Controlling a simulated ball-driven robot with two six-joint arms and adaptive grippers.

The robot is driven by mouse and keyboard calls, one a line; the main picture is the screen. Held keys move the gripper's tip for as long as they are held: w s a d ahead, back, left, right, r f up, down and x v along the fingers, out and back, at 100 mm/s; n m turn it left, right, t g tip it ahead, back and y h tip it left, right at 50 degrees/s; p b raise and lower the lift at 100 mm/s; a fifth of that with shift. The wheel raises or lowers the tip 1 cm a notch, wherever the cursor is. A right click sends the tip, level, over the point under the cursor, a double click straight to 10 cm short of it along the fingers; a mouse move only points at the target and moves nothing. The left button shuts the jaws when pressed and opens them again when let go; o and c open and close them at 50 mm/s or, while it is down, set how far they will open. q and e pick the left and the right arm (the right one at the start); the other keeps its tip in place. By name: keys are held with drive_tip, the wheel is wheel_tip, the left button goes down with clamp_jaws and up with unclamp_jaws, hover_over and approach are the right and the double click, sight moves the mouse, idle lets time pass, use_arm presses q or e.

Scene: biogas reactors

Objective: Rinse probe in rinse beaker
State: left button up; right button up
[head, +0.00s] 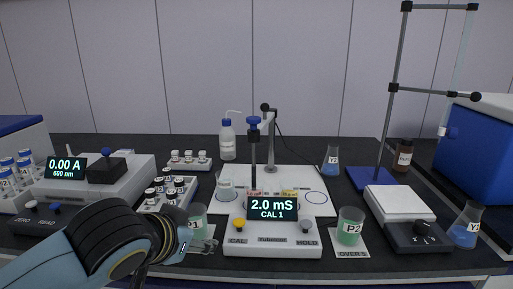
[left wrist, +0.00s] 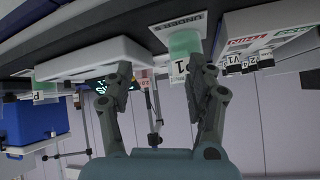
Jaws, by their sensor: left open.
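The probe (head: 254,150), a dark upright rod with a blue top, hangs from the stand's arm (head: 269,108) behind the conductivity meter (head: 272,238). Its lower end is hidden behind the meter's display, which reads 2.0 mS, CAL 1. A clear beaker (head: 226,188) stands left of the probe; I cannot read its label, so I cannot tell if it is the rinse beaker. My left gripper (head: 210,243) is open and empty, close to the green P1 beaker (head: 198,216). In the left wrist view, P1 (left wrist: 184,45) appears beyond the open fingers (left wrist: 165,85). My right gripper is not in view.
A green P2 beaker (head: 349,228) stands right of the meter. A balance (head: 400,205), flasks (head: 332,160) and a tall stand (head: 392,90) are further right. Vial racks (head: 170,190) and a photometer (head: 95,180) are left. A wash bottle (head: 228,140) stands behind.

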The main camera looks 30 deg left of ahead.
use_arm(q)
drive_tip(key=w+a+r+t, duration=0.2)
drive_tip(key=w+r+t, duration=0.3)
drive_tip(key=w+r, duration=0.3)
drive_tip(key=t+h, duration=0.2)
drive_tip(key=t, duration=0.2)
approach(250, 122)
drive_tip(key=w, duration=0.1)
drive_tip(key=w+p, duration=0.1)
drive_tip(key=w, duration=0.2)
drive_tip(key=w+p, duration=0.1)
drive_tip(key=w, duration=0.2)
drive_tip(key=w+a+p, duration=0.1)
drive_tip(key=w, duration=0.3)
drive_tip(key=shift+r, duration=0.2)
drive_tip(key=shift+w+f+m, duration=0.1)
drive_tip(key=shift+w+m, duration=0.2)
drive_tip(key=shift+w, duration=0.1)
drive_tip(key=shift+c, duration=0.3)
clamp_jaws()
drive_tip(key=shift+w+f, duration=0.15)
